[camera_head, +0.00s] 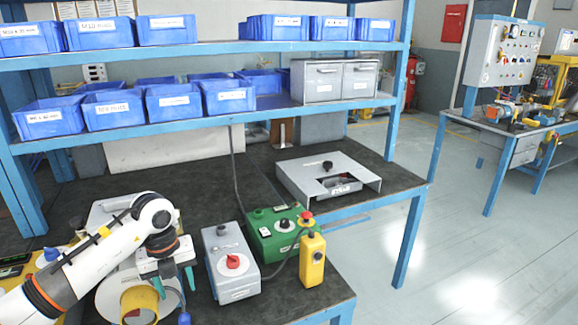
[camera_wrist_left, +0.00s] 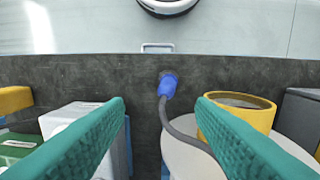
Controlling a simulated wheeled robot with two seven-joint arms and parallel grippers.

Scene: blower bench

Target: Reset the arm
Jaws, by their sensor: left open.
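My left arm comes in from the left in the head view, over the dark bench top (camera_head: 290,305). My left gripper (camera_head: 172,279) has teal fingers that point down beside the white round blower housing with a yellow outlet (camera_head: 139,304). In the left wrist view the left gripper (camera_wrist_left: 160,108) is open, with nothing between its fingertips. A blue connector (camera_wrist_left: 168,84) on a grey cable lies on the bench beyond the gap; it also shows in the head view (camera_head: 184,319). The yellow outlet (camera_wrist_left: 240,112) is beyond the right finger. My right gripper is not in view.
A grey box with a red knob (camera_head: 231,276), a green control box (camera_head: 270,238) and a yellow button box (camera_head: 313,262) stand right of the gripper. A metal fixture (camera_head: 298,177) sits farther back. Shelves with blue bins (camera_head: 115,108) are above the bench.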

